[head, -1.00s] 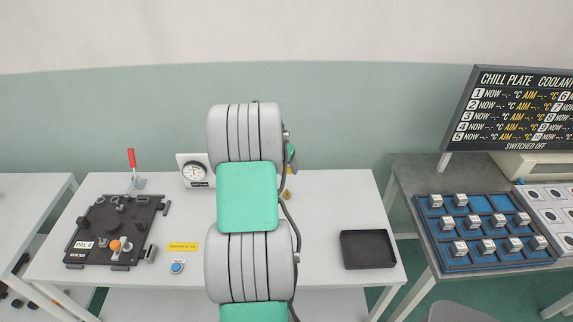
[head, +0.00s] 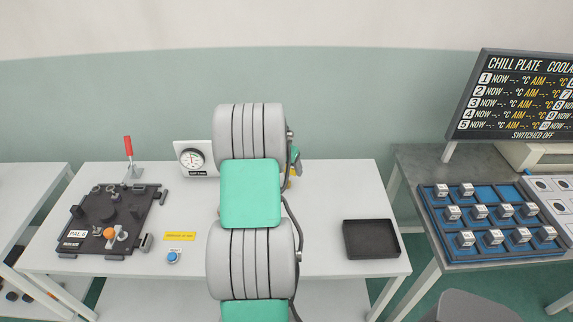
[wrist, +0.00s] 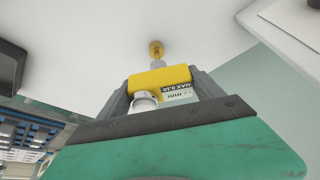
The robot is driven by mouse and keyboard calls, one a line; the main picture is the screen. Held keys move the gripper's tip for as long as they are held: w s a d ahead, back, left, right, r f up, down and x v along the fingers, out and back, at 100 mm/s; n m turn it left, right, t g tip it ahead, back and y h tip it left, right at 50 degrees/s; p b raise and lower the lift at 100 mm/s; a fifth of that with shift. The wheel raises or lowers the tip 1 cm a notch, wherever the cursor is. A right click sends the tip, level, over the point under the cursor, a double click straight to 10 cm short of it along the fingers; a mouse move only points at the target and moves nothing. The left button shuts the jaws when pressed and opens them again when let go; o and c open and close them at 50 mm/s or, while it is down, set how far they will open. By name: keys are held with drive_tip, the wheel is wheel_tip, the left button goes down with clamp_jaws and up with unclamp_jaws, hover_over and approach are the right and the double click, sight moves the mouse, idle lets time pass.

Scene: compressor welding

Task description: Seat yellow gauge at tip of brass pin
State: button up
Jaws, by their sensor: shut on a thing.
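My gripper (wrist: 160,82) is shut on the yellow gauge (wrist: 158,78), with a dark finger on each side of it. The gauge has a small printed display, a round white part and a short grey stem in the wrist view. The brass pin (wrist: 155,47) shows just beyond that stem, roughly in line with it. I cannot tell whether stem and pin touch. In the head view my arm covers most of this area; only a sliver of green and yellow (head: 291,180) shows at its right edge.
A dial on a white panel (head: 194,158) stands left of my arm. An empty black tray (head: 370,239) lies at the right. The white table between tray and arm is clear.

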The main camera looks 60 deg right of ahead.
drive_tip(key=shift+f, duration=0.15)
drive_tip(key=shift+f+b, duration=1.4)
drive_tip(key=shift+f, duration=0.25)
drive_tip(key=o, duration=2)
drive_tip(key=shift+o, duration=0.2)
drive_tip(key=b+v, duration=0.1)
drive_tip(key=v, duration=0.7)
